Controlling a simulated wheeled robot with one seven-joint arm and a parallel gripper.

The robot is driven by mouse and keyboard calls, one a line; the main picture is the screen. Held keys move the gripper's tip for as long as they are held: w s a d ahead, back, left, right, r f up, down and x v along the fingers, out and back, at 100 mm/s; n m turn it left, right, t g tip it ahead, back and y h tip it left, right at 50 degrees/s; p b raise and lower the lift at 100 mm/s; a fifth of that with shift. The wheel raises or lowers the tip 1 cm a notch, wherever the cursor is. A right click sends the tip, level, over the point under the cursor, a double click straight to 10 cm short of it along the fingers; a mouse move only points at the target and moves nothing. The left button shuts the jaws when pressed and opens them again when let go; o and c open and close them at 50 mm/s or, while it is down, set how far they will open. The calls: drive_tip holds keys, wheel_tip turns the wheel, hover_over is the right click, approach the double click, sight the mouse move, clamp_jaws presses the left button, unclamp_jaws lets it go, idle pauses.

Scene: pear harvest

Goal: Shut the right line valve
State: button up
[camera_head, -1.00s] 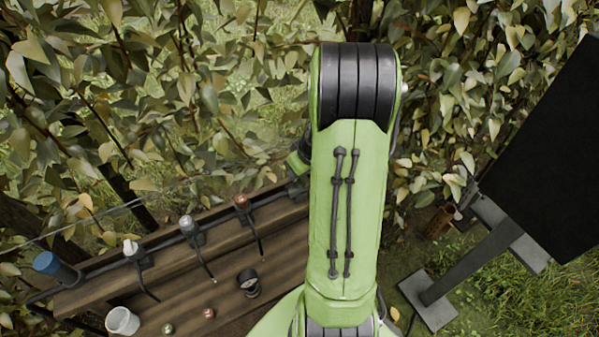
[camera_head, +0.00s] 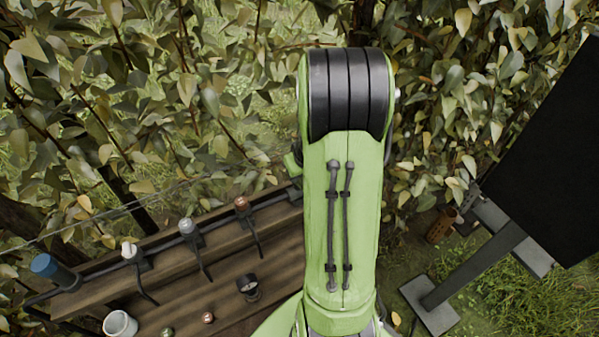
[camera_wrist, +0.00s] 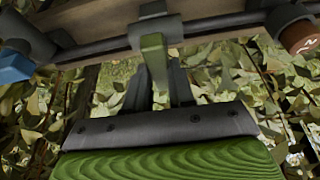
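In the wrist view, a valve with a flat green lever (camera_wrist: 153,55) is mounted on the dark line below a wooden rail. The lever hangs down from a grey fitting (camera_wrist: 155,28). My gripper (camera_wrist: 160,83) reaches up towards it from below. Its dark fingers stand apart, one to each side of the lever's lower end. Whether they touch the lever cannot be told. In the head view my green arm hides the gripper and this part of the line.
A blue part (camera_wrist: 14,66) is left of the valve and a copper-coloured cap (camera_wrist: 300,37) is right. The wooden bench (camera_head: 190,290) carries a white cup (camera_head: 120,323) and a small dark gauge-like object (camera_head: 248,286). A dark panel (camera_head: 545,150) stands at right. Foliage is close behind.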

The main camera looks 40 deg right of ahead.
drive_tip(key=o, duration=0.4)
drive_tip(key=shift+o, duration=0.2)
drive_tip(key=p+v, duration=0.5)
drive_tip(key=v, duration=1)
drive_tip(key=shift+r, duration=0.4)
drive_tip(key=a+r+n+p, duration=0.2)
drive_tip(key=a+r+p, duration=0.2)
drive_tip(key=a+r, duration=0.55)
drive_tip(key=s+a+r+n+t+y+p, duration=0.1)
drive_tip(key=s+a+r+p, duration=0.3)
drive_tip(key=s+a, duration=0.5)
wheel_tip(320, 180, up, 2)
drive_tip(key=a, duration=0.2)
drive_tip(key=shift+a, duration=0.3)
